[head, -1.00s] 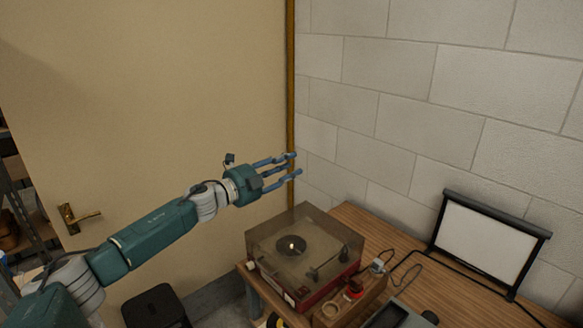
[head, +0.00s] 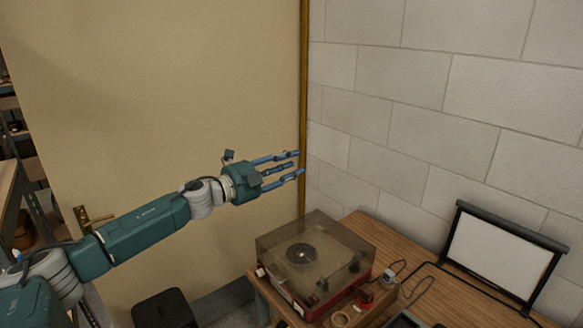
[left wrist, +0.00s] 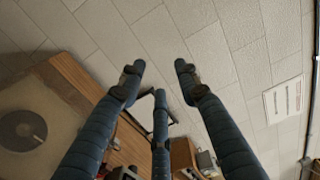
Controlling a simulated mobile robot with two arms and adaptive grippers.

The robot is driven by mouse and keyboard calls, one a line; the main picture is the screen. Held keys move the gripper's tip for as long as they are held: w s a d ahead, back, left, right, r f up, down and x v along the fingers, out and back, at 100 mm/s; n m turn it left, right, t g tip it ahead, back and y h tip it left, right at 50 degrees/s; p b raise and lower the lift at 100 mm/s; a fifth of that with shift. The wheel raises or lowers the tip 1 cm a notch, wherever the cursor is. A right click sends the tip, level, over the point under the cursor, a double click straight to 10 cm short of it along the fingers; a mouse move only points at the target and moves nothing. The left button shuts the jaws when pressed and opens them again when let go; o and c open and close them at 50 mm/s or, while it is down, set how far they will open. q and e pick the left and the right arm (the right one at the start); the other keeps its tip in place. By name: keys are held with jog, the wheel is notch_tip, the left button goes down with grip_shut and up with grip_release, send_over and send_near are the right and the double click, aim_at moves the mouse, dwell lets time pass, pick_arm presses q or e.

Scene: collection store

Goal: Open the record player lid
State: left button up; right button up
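The record player (head: 300,297) has a red and white base and stands on the wooden table near the wall corner. Its clear, smoky lid (head: 338,239) is down over the platter and tonearm. My left gripper (head: 299,163) is open and empty, raised above and behind the player's far left side in the head view, touching nothing. In the left wrist view its blue fingers (left wrist: 160,85) are spread apart, and the lid (left wrist: 25,122) with the dark disc shows at the left edge. My right gripper is in neither view.
The wooden table (head: 372,229) also carries a framed white panel (head: 503,256), a red-topped jar (head: 364,298) and a cable. A block wall (head: 400,130) stands behind. A cream door (head: 150,90) is at left, with a black bin (head: 163,308) below.

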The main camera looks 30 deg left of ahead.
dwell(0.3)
pick_arm(q)
jog(key=v, duration=1.2)
dwell(0.3)
dwell(0.5)
